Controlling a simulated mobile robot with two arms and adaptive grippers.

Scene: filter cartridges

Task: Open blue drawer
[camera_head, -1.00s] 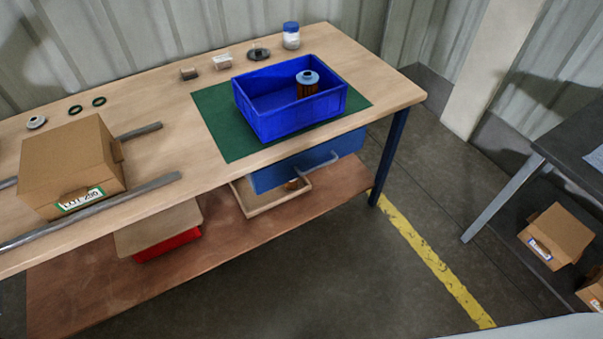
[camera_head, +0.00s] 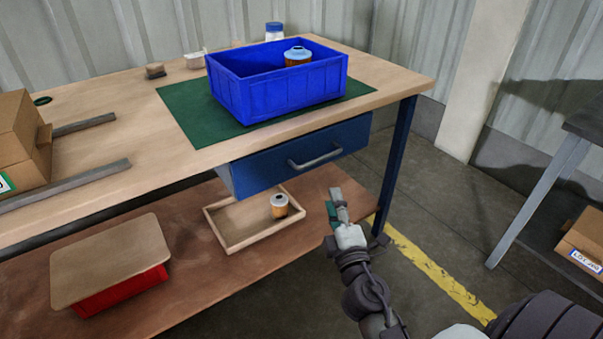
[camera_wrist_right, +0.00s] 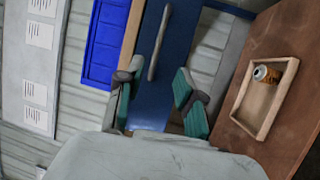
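The blue drawer (camera_head: 285,165) hangs under the near edge of the workbench, and its front looks shut or nearly so. Its grey bar handle (camera_head: 316,157) runs across the front. My right gripper (camera_head: 336,206) is below and in front of the handle, apart from it. In the right wrist view my right gripper (camera_wrist_right: 156,98) has its two green-padded fingers spread with nothing between them. There the drawer front (camera_wrist_right: 180,45) and the handle (camera_wrist_right: 159,42) lie ahead of the fingers. My left gripper is not in view.
On the bench stands a blue bin (camera_head: 278,98) holding a filter cartridge (camera_head: 297,57), on a green mat (camera_head: 190,110). A wooden tray (camera_head: 235,243) with another cartridge (camera_head: 279,205) sits on the lower shelf, left of my gripper. A bench leg (camera_head: 397,165) stands to the right.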

